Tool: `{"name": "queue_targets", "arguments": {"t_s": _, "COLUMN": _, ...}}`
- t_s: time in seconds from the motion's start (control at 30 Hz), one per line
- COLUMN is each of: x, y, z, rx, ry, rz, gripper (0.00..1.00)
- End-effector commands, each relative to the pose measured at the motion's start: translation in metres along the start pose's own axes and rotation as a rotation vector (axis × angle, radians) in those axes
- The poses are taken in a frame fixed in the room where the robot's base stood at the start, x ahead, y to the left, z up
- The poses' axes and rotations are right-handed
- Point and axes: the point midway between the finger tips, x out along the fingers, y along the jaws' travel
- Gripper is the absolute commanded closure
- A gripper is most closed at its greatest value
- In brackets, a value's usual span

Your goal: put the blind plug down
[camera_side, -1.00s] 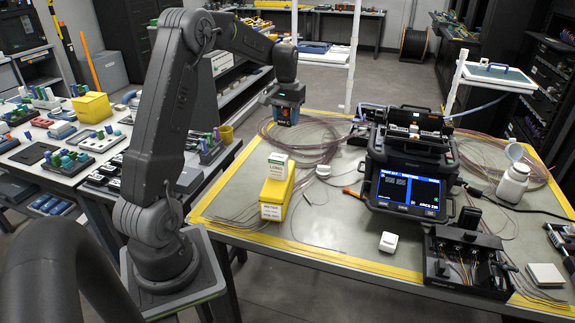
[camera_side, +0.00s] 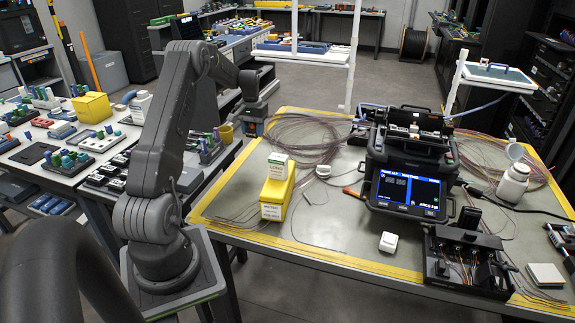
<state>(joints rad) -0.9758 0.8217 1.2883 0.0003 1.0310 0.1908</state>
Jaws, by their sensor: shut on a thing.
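My gripper (camera_side: 252,128) hangs low at the end of my arm, past the left edge of the work table, near the yellow cup. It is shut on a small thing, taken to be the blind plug. The plug is mostly hidden by the jaws and too small to make out. Below and left of the gripper, the side bench (camera_side: 75,180) holds several trays of small coloured parts.
A yellow box (camera_side: 277,197) with a white box (camera_side: 278,166) on top stands on the work table (camera_side: 330,235). The splicer (camera_side: 408,165) stands to the right, a white bottle (camera_side: 513,183) beyond it. The yellow cup (camera_side: 225,133) stands on the side bench. Fibre coils lie behind.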

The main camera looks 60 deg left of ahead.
Motion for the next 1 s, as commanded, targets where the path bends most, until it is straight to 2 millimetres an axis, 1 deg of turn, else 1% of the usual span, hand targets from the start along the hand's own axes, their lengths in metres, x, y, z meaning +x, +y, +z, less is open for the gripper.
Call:
{"name": "queue_targets", "arguments": {"t_s": 0.03, "x": 0.008, "y": 0.000, "z": 0.000, "rx": 0.000, "ry": -0.003, "rz": 0.001, "gripper": 0.80}}
{"name": "queue_targets", "arguments": {"t_s": 0.17, "x": 0.021, "y": 0.008, "z": -0.004, "rx": 0.002, "ry": -0.001, "rz": 0.000, "gripper": 0.80}}
{"name": "queue_targets", "arguments": {"t_s": 0.27, "x": 0.032, "y": 0.025, "z": -0.011, "rx": 0.005, "ry": -0.001, "rz": 0.000, "gripper": 0.80}}
{"name": "queue_targets", "arguments": {"t_s": 0.5, "x": 0.064, "y": 0.072, "z": -0.034, "rx": 0.005, "ry": -0.001, "rz": 0.000, "gripper": 0.80}}
{"name": "queue_targets", "arguments": {"t_s": 0.63, "x": 0.077, "y": 0.092, "z": -0.045, "rx": 0.003, "ry": 0.000, "rz": 0.000, "gripper": 0.80}}
{"name": "queue_targets", "arguments": {"t_s": 0.8, "x": 0.086, "y": 0.105, "z": -0.051, "rx": 0.001, "ry": -0.001, "rz": 0.000, "gripper": 0.80}}
{"name": "queue_targets", "arguments": {"t_s": 0.93, "x": 0.092, "y": 0.106, "z": -0.051, "rx": -0.001, "ry": -0.001, "rz": 0.000, "gripper": 0.80}}
{"name": "queue_targets", "arguments": {"t_s": 1.0, "x": 0.102, "y": 0.105, "z": -0.051, "rx": -0.001, "ry": -0.003, "rz": 0.000, "gripper": 0.80}}
